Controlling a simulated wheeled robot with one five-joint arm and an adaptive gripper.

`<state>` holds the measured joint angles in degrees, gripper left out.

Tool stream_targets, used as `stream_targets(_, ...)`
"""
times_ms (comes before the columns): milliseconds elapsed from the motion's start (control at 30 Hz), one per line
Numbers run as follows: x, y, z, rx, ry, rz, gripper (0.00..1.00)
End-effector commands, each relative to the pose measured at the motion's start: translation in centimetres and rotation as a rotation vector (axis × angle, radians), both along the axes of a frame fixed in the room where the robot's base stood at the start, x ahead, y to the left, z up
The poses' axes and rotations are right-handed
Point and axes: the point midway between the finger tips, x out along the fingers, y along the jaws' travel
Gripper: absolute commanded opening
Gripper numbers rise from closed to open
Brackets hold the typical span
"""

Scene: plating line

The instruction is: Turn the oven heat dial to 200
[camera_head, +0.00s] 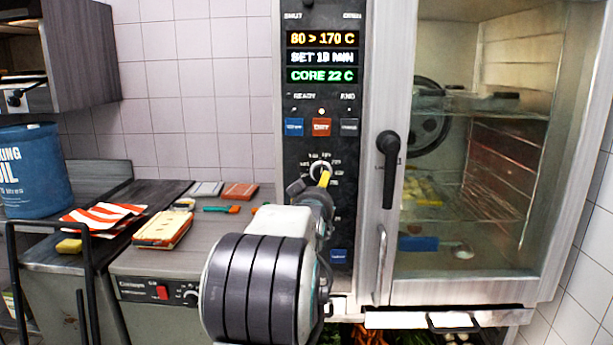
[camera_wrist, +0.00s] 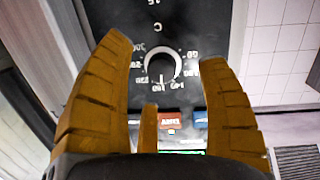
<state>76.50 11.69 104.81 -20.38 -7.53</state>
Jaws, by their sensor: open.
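The oven heat dial is a dark knob with a silver ring (camera_head: 317,168) on the black control panel (camera_head: 299,140), partly hidden by my gripper. In the wrist view the dial (camera_wrist: 160,66) appears upside down, with white numbers around it and a pale mark at its lower edge. My gripper (camera_head: 325,179) is right in front of the dial in the head view. In the wrist view its yellow fingers (camera_wrist: 165,52) stand open, spread to either side of the dial. I cannot tell whether they touch it. The display (camera_head: 322,39) reads 80 > 170 C.
The glass oven door (camera_head: 470,262) with its black handle (camera_head: 388,168) is to the right. Blue, red and dark buttons (camera_head: 321,127) sit above the dial. The left counter holds a blue bucket (camera_head: 28,172), a striped cloth (camera_head: 100,216) and a booklet stack (camera_head: 163,229).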

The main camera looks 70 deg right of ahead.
Motion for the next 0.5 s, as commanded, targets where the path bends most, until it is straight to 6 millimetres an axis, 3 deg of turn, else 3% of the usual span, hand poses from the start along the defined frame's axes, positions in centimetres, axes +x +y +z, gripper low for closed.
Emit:
stream_targets(200, 0.1, -0.3, 2.6, -0.121, 0.045, 0.004, 0.68)
stream_targets(500, 0.8, -3.1, 2.7, -0.125, 0.063, 0.005, 0.68)
